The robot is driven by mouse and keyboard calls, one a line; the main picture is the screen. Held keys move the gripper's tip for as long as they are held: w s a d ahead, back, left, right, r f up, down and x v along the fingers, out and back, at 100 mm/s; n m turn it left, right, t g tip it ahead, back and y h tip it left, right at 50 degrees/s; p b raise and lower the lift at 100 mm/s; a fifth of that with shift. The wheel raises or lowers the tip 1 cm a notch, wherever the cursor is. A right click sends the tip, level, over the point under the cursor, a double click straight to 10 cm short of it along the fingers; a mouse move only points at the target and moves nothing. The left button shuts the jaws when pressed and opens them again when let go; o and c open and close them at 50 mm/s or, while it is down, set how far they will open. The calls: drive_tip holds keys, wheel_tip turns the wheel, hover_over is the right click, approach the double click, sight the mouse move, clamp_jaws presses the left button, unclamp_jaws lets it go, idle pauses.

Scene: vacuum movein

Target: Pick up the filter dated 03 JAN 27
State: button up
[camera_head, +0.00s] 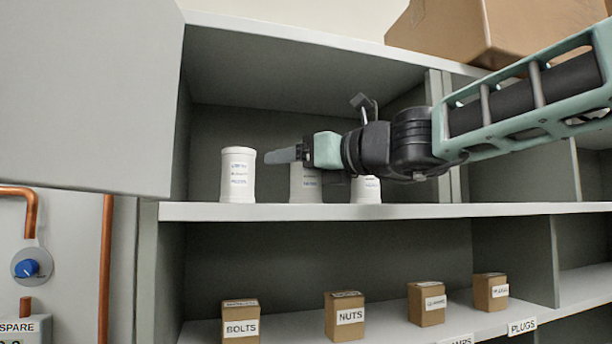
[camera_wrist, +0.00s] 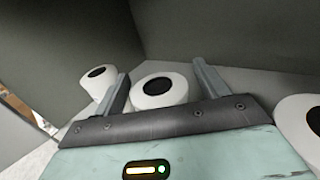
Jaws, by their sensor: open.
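Three white cylindrical filters with small blue print stand upright on the upper shelf: a left one (camera_head: 238,176), a middle one (camera_head: 305,186) and a right one (camera_head: 366,190). The print is too small to read, so I cannot tell which is dated 03 JAN 27. My gripper (camera_head: 285,155) is in front of the middle filter and hides its upper part. In the wrist view my gripper (camera_wrist: 158,88) is open, with the dark-holed top of one filter (camera_wrist: 160,90) showing between its fingers. Another filter (camera_wrist: 98,83) shows beyond the left finger, and one (camera_wrist: 299,122) at the right edge.
The upper shelf board (camera_head: 400,211) runs under the filters. A grey door or panel (camera_head: 85,95) stands close on the left. Labelled boxes, such as BOLTS (camera_head: 241,322) and NUTS (camera_head: 345,318), stand below. A cardboard box (camera_head: 500,30) sits on top.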

drive_tip(key=c, duration=1.1)
drive_tip(key=shift+c, duration=0.2)
